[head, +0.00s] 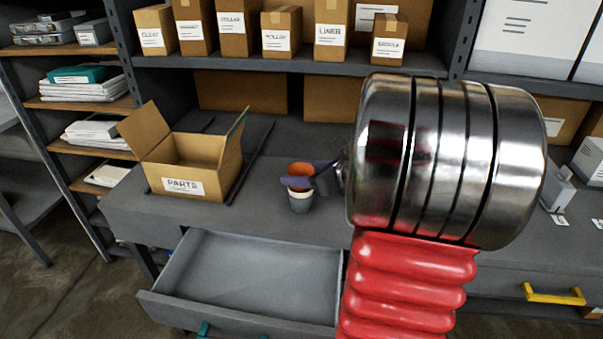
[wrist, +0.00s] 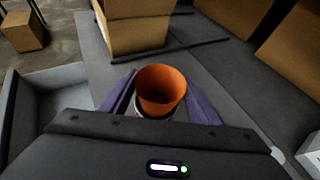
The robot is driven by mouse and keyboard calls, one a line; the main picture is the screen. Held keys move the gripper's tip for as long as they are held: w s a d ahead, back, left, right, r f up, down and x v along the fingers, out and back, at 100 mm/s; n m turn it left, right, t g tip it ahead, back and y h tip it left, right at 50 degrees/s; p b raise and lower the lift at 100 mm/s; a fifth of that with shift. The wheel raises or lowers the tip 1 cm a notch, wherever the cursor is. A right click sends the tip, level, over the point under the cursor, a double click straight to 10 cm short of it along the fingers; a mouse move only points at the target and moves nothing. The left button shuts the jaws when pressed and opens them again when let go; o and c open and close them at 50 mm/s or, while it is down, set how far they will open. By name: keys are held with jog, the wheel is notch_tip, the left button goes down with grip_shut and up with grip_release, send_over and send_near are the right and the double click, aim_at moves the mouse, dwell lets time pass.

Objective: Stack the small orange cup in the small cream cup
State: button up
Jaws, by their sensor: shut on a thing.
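The small orange cup (head: 300,169) is upright between the purple fingers of my gripper (head: 298,182), over the workbench. The wrist view shows the orange cup (wrist: 161,88) from above, open and empty, with a purple finger of my gripper (wrist: 160,92) on each side. The small cream cup (head: 300,194) is directly below it. Its pale rim shows, with a grey body under it that may be a separate grey cup. In the wrist view a pale rim (wrist: 139,114) shows just under the orange cup. The fingers hide whether the orange cup touches the cream cup.
An open cardboard box labelled PARTS (head: 184,187) stands on the bench to the left. An open empty drawer (head: 250,283) juts out in front. A shelf with several labelled boxes (head: 282,30) runs above the back. Bench space around the cups is clear.

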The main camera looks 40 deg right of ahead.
jog(key=shift+f, duration=0.6)
jog(key=o, duration=1)
jog(key=shift+r, duration=0.55)
jog(key=v, duration=1.2)
jog(key=shift+r, duration=0.1)
